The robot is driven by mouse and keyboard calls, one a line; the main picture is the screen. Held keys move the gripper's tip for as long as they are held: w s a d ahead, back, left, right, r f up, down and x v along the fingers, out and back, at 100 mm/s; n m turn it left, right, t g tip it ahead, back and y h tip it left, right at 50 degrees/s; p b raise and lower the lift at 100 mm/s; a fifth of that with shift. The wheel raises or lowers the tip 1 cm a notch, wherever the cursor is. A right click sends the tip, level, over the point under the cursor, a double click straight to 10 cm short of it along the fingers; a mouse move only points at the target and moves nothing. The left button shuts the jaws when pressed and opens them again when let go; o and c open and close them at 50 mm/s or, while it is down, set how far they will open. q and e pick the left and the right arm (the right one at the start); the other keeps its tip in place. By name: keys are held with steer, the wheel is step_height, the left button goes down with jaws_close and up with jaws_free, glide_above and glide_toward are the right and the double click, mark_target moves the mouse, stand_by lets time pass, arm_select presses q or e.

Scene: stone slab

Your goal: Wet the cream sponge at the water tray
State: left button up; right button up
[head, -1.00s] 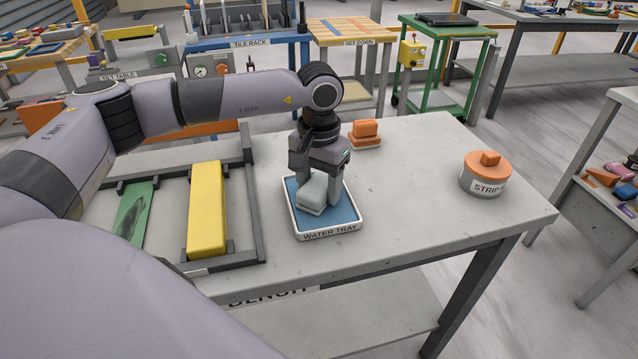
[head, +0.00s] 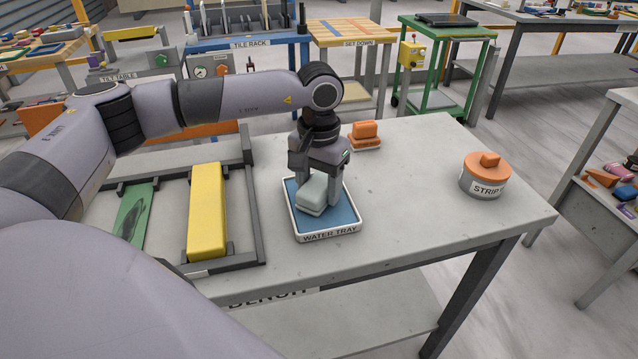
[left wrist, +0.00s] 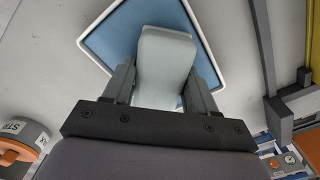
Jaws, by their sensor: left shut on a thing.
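The water tray (head: 330,235) is a white-rimmed tray with a blue inside on the grey bench. It also shows in the left wrist view (left wrist: 107,50). A pale grey-white sponge (head: 312,192), the likely cream sponge, is over the blue inside, low in the tray. My left gripper (head: 322,185) points down above the tray and is shut on the sponge. In the left wrist view the sponge (left wrist: 165,60) sits between the two fingers. I cannot tell whether its underside touches the tray's bottom. My right gripper is not in view.
An orange sponge-like block (head: 364,134) lies behind the tray. A round tin with an orange lid (head: 485,176) stands at the right.

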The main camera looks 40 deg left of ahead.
arm_select(q)
steer(key=shift+r+p, duration=1.85)
steer(key=shift+r, duration=1.45)
